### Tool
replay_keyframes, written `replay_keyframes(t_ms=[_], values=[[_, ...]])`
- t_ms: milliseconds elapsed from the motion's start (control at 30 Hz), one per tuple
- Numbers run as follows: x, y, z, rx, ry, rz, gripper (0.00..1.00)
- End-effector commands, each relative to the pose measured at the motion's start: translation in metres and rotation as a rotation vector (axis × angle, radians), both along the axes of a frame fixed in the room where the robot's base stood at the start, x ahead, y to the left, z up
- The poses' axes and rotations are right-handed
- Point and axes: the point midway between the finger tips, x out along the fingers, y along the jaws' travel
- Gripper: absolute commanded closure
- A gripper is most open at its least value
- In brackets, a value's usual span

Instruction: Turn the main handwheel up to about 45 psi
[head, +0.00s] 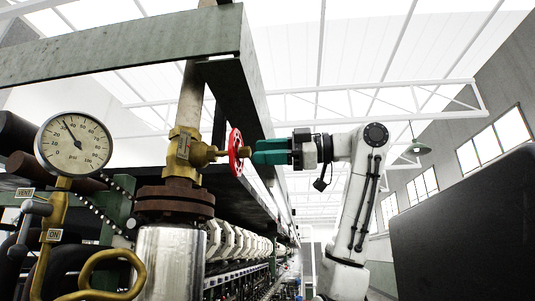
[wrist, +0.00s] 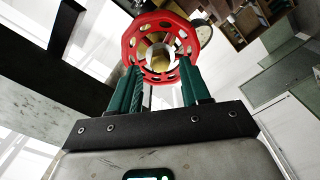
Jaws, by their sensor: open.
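The red handwheel (head: 235,152) sits at the right end of a brass valve (head: 185,150) on a vertical pipe. In the wrist view the spoked wheel (wrist: 130,42) faces me, with its brass hub at the middle. My gripper (head: 254,152) comes from the right at wheel height, its green fingers pointing at the wheel. In the wrist view my gripper (wrist: 160,72) is open, its fingers apart at the wheel's lower left and lower right. I cannot tell whether they touch it. The psi gauge (head: 74,150) at left has its needle pointing up-left, seemingly near 40.
A green steel beam (head: 120,45) runs above the valve. A rusty flange (head: 175,202) and a shiny cylinder (head: 170,262) stand below it. A yellow handle (head: 105,270) and ON and VENT tags are at lower left. A large dark panel (head: 465,225) stands at right.

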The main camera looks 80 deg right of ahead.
Motion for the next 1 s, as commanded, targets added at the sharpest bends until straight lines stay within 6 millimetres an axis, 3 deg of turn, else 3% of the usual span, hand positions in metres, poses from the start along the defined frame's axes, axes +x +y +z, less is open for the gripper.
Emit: replay_keyframes(t_ms=[700, 1000], values=[[0.0004, 0.0003, -0.0013, 0.766, 0.060, 0.001, 0.53], [0.0014, 0.0003, 0.0000, 0.896, 0.070, 0.001, 0.53]])
